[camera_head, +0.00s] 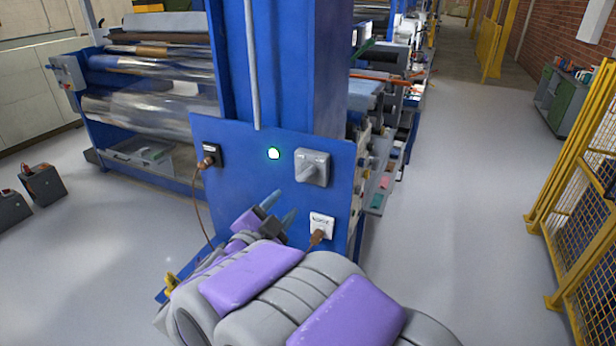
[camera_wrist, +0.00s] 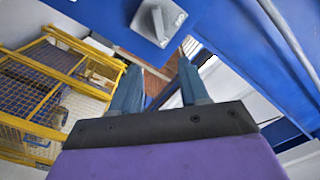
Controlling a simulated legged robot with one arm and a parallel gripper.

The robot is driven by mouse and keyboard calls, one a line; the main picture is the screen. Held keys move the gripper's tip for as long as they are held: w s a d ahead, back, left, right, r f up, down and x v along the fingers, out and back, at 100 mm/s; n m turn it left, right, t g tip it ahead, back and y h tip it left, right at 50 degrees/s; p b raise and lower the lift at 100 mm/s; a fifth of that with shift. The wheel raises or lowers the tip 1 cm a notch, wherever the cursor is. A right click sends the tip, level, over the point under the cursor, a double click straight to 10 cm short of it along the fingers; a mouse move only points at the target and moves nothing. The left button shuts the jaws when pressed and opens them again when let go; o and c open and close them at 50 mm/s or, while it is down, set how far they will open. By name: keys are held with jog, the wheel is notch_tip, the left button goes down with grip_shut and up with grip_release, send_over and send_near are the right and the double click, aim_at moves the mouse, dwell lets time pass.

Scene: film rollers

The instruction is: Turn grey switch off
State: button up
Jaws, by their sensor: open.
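In the wrist view the switch (camera_wrist: 158,18) shows at the top, beyond the fingertips. My gripper (camera_head: 280,206) is below and left of the switch in the head view, apart from it. Its two blue fingers also show in the wrist view (camera_wrist: 158,88), spread apart with nothing between them.
A black socket (camera_head: 209,154) with a plugged cable is left on the panel. A white socket (camera_head: 322,226) with a brown plug is below the switch, close to my arm. Yellow fencing (camera_head: 580,200) stands at the right. The grey floor between is clear.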

aim_at(309, 174)
jog(key=b+x, duration=0.2)
jog(key=x, duration=1.2)
jog(key=shift+w+f, duration=0.15)
jog(key=shift+c, duration=0.2)
grip_shut()
